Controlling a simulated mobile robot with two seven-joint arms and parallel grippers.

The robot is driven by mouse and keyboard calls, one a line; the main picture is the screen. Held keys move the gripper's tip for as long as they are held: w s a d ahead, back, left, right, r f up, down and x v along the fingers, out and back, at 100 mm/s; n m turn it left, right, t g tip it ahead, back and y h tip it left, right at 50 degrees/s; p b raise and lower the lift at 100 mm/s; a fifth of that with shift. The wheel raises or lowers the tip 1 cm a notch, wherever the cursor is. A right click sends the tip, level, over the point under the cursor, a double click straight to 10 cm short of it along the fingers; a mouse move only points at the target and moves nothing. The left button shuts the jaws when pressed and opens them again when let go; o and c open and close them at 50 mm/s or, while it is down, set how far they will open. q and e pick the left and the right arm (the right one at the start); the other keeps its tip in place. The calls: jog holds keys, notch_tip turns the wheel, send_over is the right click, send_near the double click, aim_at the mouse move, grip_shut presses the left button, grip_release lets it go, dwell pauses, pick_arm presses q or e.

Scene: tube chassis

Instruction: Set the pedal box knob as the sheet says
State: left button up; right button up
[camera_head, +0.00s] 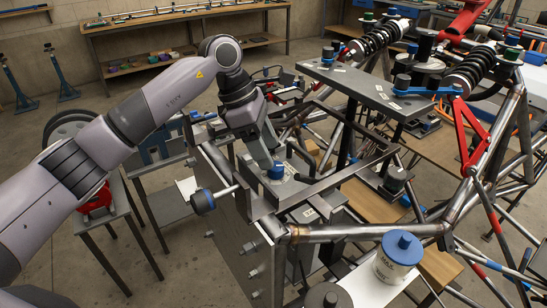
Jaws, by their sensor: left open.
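My left arm comes in from the left and its gripper (266,160) points down over the front of the tube chassis (330,232). It is open. A small blue round knob (276,172) sits on a pale base right by the fingertips; I cannot tell whether they touch it or whether its mark is set. The dark metal brackets around it look like the pedal box (305,200). A white sheet (372,290) lies at the lower right, partly under a can; no writing on it can be read. My right gripper is out of view.
A white can with a blue lid (402,247) stands at the lower right. A dark knob on a rod (203,201) sticks out left of the chassis. Coil springs (375,40) and red arms fill the right. A workbench (185,22) stands behind.

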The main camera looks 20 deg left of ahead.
aim_at(276, 170)
pick_arm(q)
jog(key=shift+p+x, duration=0.3)
jog(key=shift+x, duration=1.7)
jog(key=c, duration=1)
jog(key=shift+c, duration=0.2)
